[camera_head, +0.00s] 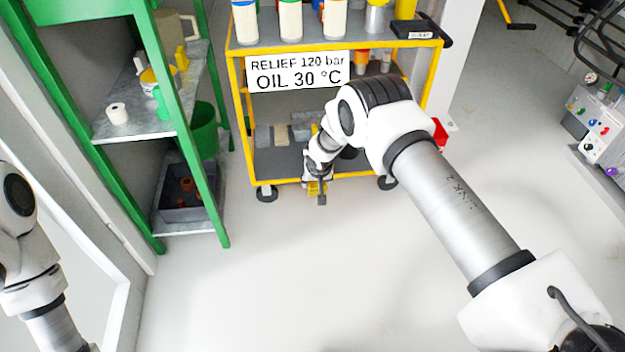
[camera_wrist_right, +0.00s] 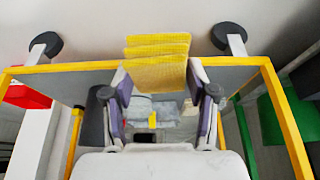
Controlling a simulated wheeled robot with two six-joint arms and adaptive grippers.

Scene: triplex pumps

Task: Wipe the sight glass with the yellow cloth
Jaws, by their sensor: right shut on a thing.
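The yellow cloth (camera_wrist_right: 158,62) is folded in layers and sits between the fingers of my right gripper (camera_wrist_right: 162,92) in the right wrist view. The right gripper is shut on it. In the head view the right gripper (camera_head: 319,187) points downward in front of the lower part of the yellow cart, and a small bit of the yellow cloth (camera_head: 313,188) shows there. My left arm shows at the left edge of the head view, but its gripper is out of frame. I cannot make out the sight glass in either view.
The yellow cart (camera_head: 236,110) with bottles and a sign (camera_head: 298,72) stands behind my right gripper. A green shelf rack (camera_head: 178,120) stands to its left. Equipment with a gauge and coloured knobs (camera_head: 597,120) is at the far right. The floor (camera_head: 270,270) in front is clear.

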